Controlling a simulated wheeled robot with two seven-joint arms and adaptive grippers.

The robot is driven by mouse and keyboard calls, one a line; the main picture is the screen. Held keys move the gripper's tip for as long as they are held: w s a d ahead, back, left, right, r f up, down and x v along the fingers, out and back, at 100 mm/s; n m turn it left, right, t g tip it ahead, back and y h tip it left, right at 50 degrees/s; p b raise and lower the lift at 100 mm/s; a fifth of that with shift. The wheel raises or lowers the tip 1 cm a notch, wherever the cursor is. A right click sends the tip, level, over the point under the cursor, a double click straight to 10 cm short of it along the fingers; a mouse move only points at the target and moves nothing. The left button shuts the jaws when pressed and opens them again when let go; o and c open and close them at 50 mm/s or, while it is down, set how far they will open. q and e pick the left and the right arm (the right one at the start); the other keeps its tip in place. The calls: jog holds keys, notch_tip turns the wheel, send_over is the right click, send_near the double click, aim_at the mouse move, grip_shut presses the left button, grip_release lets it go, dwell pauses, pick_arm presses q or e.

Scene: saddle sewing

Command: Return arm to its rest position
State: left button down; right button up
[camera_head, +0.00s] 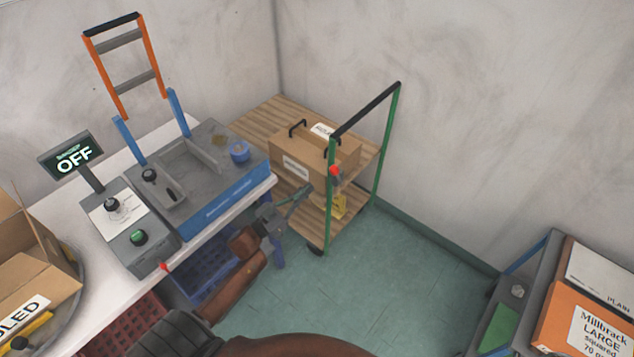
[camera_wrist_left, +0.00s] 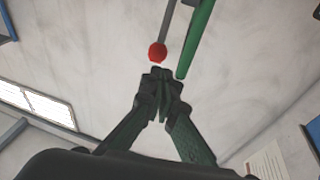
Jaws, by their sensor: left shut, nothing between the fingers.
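My left arm reaches in from the lower left of the head view, over the gap beside the white table (camera_head: 95,310). Its left gripper (camera_head: 305,191) points up and to the right, at the green-framed cart (camera_head: 331,215). In the left wrist view the two dark fingertips (camera_wrist_left: 163,75) meet with nothing between them. A red knob (camera_wrist_left: 157,52) shows just beyond the tips. In the head view the red knob (camera_head: 335,171) is beside the cart's near green post. I cannot tell whether the fingertips touch it. My right gripper is not in view.
The cart's wooden shelf carries a cardboard box (camera_head: 308,155) with black handles. A blue-grey machine (camera_head: 225,190) and a display reading OFF (camera_head: 70,155) stand on the table. A blue crate (camera_head: 205,270) sits below. An orange box (camera_head: 590,325) is at lower right. Green floor (camera_head: 400,270) lies clear between.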

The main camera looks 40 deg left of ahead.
pick_arm(q)
jog(key=v, duration=0.6)
jog(key=shift+s+d+f, duration=0.15)
jog(key=shift+s, duration=0.2)
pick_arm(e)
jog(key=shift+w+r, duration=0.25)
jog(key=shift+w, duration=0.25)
